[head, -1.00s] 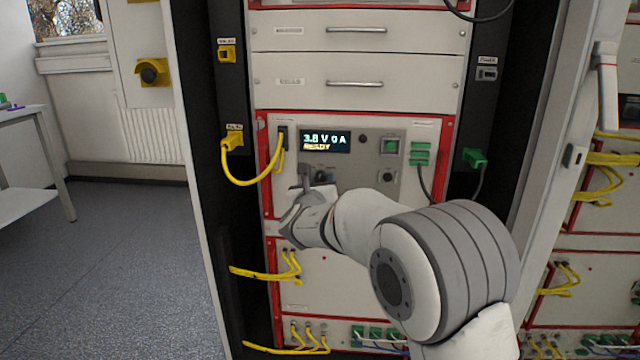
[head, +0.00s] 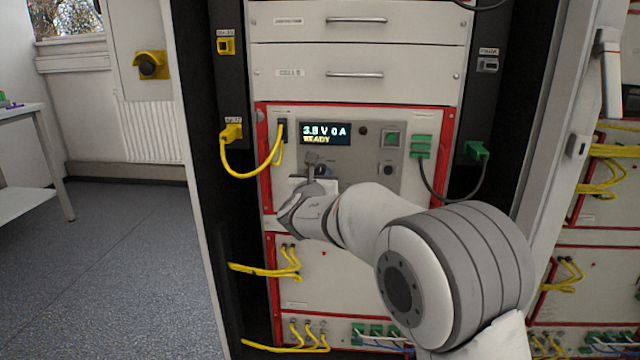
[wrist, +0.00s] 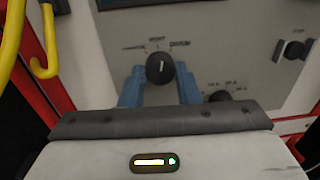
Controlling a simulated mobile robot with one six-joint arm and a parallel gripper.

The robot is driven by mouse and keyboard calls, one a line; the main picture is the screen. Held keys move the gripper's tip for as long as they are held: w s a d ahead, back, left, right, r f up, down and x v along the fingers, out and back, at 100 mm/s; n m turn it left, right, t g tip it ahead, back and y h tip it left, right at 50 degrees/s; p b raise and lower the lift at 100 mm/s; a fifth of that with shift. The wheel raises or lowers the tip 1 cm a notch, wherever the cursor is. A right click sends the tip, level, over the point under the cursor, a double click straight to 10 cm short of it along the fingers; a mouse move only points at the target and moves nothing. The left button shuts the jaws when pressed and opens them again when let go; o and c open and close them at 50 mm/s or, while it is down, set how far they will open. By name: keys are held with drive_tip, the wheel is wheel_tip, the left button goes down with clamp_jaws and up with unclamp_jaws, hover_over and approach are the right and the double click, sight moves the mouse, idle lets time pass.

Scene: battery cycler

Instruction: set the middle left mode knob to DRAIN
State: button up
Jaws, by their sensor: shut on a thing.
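The black round mode knob (wrist: 160,68) sits on the grey panel, between the two blue fingertips of my gripper (wrist: 160,88) in the wrist view. The fingers are shut on it, one on each side. A short white mark on the knob's face points roughly up, towards the middle of three small labels around it. The label words are too blurred to read surely. In the head view my gripper (head: 314,168) is at the panel below the lit display (head: 325,133), which reads 3.8 V 0 A READY, and mostly hides the knob.
A second dark knob (wrist: 220,96) sits low right of the gripped one, partly hidden by my gripper. A black button marked STOP (wrist: 294,50) is farther right. A yellow cable (head: 250,183) hangs left of the panel and a green-plugged cable (head: 476,150) right.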

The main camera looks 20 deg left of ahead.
drive_tip(key=m+b, duration=0.4)
drive_tip(key=b, duration=0.1)
drive_tip(key=shift+d+f, duration=0.1)
drive_tip(key=shift+r+m+b, duration=0.2)
drive_tip(key=shift+m+b, duration=0.55)
drive_tip(key=shift+m, duration=0.15)
drive_tip(key=o, duration=1)
drive_tip(key=s, duration=0.2)
drive_tip(key=s+d, duration=0.1)
drive_tip(key=s, duration=0.2)
drive_tip(key=s+p, duration=0.1)
drive_tip(key=s, duration=0.1)
drive_tip(key=shift+s+d+r, duration=0.1)
drive_tip(key=shift+s+d, duration=0.15)
drive_tip(key=shift+s, duration=0.05)
